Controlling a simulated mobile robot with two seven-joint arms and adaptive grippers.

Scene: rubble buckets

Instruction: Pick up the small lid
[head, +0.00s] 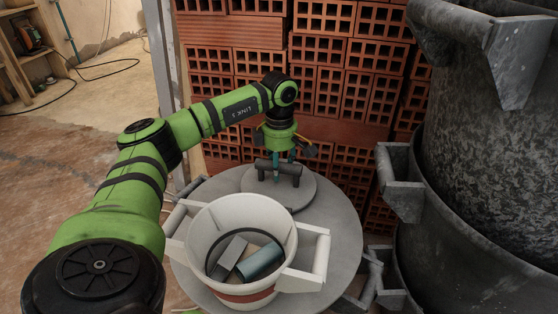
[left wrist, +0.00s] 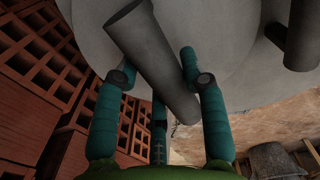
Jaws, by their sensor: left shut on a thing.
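The small lid (head: 300,191) is a round grey disc with a dark bar handle (head: 289,169) on top. It appears to lie on a larger round grey surface (head: 342,225), behind the white bucket; I cannot tell whether there is a gap beneath it. My left gripper (head: 277,167) points down from above and is shut on the handle. In the left wrist view the handle (left wrist: 152,58) runs slantwise between the teal fingers (left wrist: 160,85), with the pale disc behind it. My right gripper is not in view.
The white bucket (head: 197,235) stands in front of the lid, with rubble pieces (head: 260,262) inside and handles sticking out. Large dark buckets (head: 480,140) are stacked at the right. Hollow red bricks (head: 335,60) form a wall close behind. Open floor (head: 85,115) lies at the left.

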